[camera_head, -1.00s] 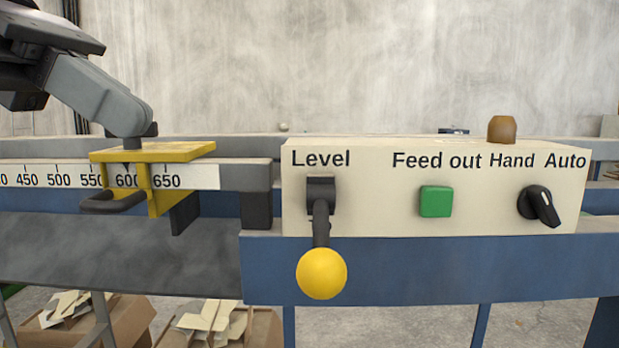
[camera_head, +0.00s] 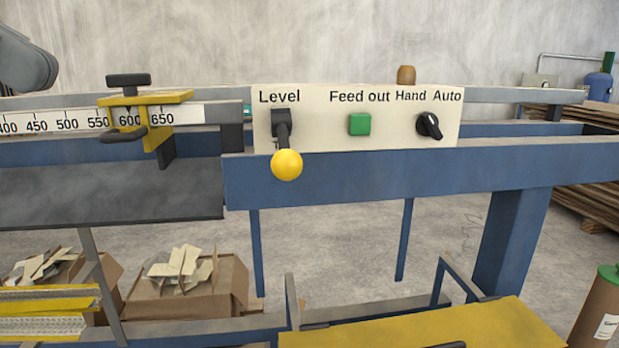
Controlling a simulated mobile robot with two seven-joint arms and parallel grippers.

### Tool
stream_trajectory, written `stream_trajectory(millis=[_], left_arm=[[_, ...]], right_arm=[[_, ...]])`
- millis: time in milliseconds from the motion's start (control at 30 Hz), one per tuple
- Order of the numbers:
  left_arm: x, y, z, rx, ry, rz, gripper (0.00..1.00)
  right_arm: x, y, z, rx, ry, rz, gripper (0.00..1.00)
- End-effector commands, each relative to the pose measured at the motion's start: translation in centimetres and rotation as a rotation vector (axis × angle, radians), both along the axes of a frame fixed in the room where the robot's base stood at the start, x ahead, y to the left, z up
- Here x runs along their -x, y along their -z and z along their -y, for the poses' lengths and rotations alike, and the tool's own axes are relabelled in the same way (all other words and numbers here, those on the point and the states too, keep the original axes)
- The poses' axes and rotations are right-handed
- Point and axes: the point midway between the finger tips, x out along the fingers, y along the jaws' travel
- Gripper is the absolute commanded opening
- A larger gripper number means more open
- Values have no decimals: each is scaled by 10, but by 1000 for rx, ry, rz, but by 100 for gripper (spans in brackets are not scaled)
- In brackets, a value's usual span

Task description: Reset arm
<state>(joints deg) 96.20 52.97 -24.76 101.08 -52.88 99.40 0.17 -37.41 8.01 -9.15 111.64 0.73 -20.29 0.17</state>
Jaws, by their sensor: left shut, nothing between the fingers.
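My left gripper (camera_head: 40,75) shows only in part at the upper left edge, as a grey rounded shape. It is shut with nothing in it and stands apart from the yellow slider clamp (camera_head: 150,98) with its black knob (camera_head: 128,80). The clamp sits on the white ruler scale (camera_head: 75,122), near the 600 and 650 marks. The cream control panel (camera_head: 390,140) carries a black Level lever with a yellow ball (camera_head: 287,165) hanging down, a green Feed out button (camera_head: 359,124) and a black Hand/Auto switch (camera_head: 429,126). My right gripper is out of view.
The blue machine frame (camera_head: 400,178) spans the view. Boxes of scraps (camera_head: 185,300) stand on the floor beneath it at the left. A yellow plate (camera_head: 430,330) lies at the bottom. Stacked boards (camera_head: 590,200) and a blue tank (camera_head: 598,88) are at the right.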

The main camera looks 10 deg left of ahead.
Motion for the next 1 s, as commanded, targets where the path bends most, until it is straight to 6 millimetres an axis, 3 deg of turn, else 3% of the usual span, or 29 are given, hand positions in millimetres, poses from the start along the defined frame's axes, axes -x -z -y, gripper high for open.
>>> stream_trajectory(millis=[200, 500, 767, 1000], left_arm=[[-23, 25, 41, 200, 134, -194, 0], [-56, 56, 82, 613, 247, -556, 0], [-100, 95, 91, 1028, 203, -919, 0], [-147, 161, 80, 1414, 27, -1262, 0]], right_arm=[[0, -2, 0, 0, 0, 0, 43], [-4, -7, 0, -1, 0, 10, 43], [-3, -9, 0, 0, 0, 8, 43], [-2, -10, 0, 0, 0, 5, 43]])
